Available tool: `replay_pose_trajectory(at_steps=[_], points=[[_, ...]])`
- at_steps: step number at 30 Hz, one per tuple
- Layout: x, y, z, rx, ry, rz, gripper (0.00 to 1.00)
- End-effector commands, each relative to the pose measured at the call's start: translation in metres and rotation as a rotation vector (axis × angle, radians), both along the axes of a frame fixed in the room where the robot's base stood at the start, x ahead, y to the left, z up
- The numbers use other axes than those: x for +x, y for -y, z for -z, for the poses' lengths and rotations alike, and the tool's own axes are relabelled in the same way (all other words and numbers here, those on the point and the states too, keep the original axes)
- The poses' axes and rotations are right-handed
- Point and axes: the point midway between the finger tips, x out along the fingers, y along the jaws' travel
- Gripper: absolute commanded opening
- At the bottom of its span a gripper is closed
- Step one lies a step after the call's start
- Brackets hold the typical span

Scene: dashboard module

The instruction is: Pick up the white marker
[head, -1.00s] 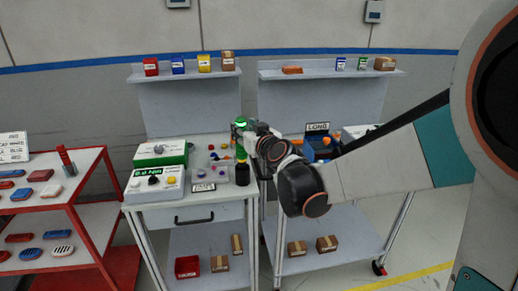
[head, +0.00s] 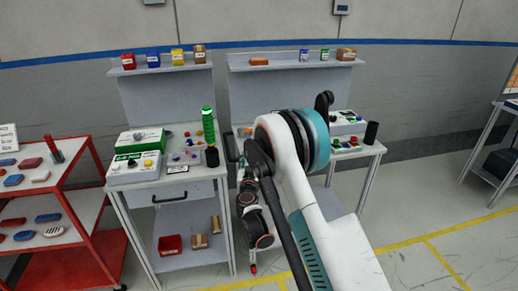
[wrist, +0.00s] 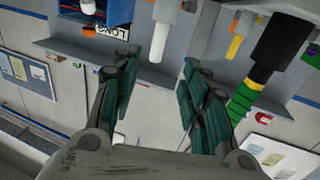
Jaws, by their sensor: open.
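In the wrist view, which is upside down, my gripper (wrist: 158,85) has its teal-padded fingers spread wide with nothing between them. A pale white cylinder (wrist: 163,30), which looks like the white marker, shows beyond the fingers near the top of the picture. It is apart from the fingers, and its upper end is cut off by the frame edge. In the head view I cannot make out the marker. There my arm covers part of the right bench, and my gripper's fingers cannot be made out.
A green stack (head: 208,125) stands on the left bench (head: 150,175) and appears beside my right finger in the wrist view (wrist: 240,100). A red cart (head: 75,215) stands left. Shelves above the benches hold small boxes. Open floor (head: 430,255) lies to the right.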

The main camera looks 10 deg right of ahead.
Motion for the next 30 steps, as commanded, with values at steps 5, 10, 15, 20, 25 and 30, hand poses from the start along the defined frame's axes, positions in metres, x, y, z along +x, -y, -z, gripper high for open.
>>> replay_pose_trajectory(at_steps=[5,10,15,20,25,30], points=[[0.008,0.005,0.010,0.000,-0.007,0.014,0.41],[0.037,0.012,0.010,0.001,-0.006,0.013,0.41],[0.066,0.020,0.010,0.001,-0.006,0.014,0.41],[0.080,0.023,0.009,0.001,-0.006,0.012,0.41],[0.091,0.025,0.009,0.001,-0.006,0.011,0.41],[0.115,0.031,0.010,0.001,-0.006,0.013,0.41]])
